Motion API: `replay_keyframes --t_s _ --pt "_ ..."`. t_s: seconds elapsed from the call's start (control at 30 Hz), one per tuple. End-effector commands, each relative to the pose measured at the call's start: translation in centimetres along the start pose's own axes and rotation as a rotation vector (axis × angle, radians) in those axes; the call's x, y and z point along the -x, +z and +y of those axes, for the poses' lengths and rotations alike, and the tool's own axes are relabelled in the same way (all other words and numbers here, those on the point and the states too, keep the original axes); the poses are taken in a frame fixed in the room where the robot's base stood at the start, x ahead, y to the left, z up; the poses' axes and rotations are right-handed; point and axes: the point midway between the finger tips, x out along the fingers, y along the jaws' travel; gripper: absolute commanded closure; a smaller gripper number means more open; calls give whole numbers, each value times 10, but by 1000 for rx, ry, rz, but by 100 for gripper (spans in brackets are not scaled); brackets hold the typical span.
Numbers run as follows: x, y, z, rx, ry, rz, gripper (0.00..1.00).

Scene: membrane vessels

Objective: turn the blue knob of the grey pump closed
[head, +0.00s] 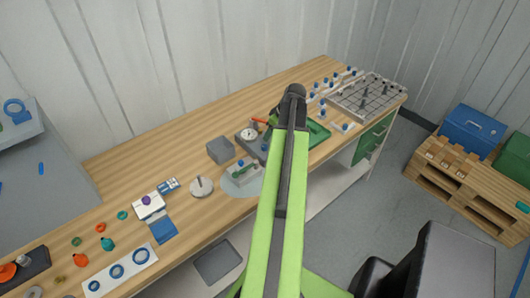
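A grey unit with a round white-faced gauge (249,134) stands on the bench just left of my raised arm in the head view; it may be the grey pump. A small blue spot (264,147) at its right side may be the blue knob, but it is too small to be sure. I cannot make out my gripper's fingers.
A grey block (220,150) and a white disc with a post (202,187) stand to the left. A green tray (318,133), small blue-capped pieces and a gridded rack (367,96) lie to the right. Bare wood shows along the bench's back left.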

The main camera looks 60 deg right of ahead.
Motion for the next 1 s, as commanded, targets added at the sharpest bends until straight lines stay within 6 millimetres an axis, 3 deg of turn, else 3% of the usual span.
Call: replay_keyframes --t_s 0.03,0.3,0.4,0.73,1.0 --pt "-22 4 0 1 0 0 51" --pt "-79 3 0 1 -1 0 51" --pt "-92 2 0 1 -1 0 51" --pt "-94 -1 -1 1 -1 0 51" --pt "-94 -1 -1 1 -1 0 86"
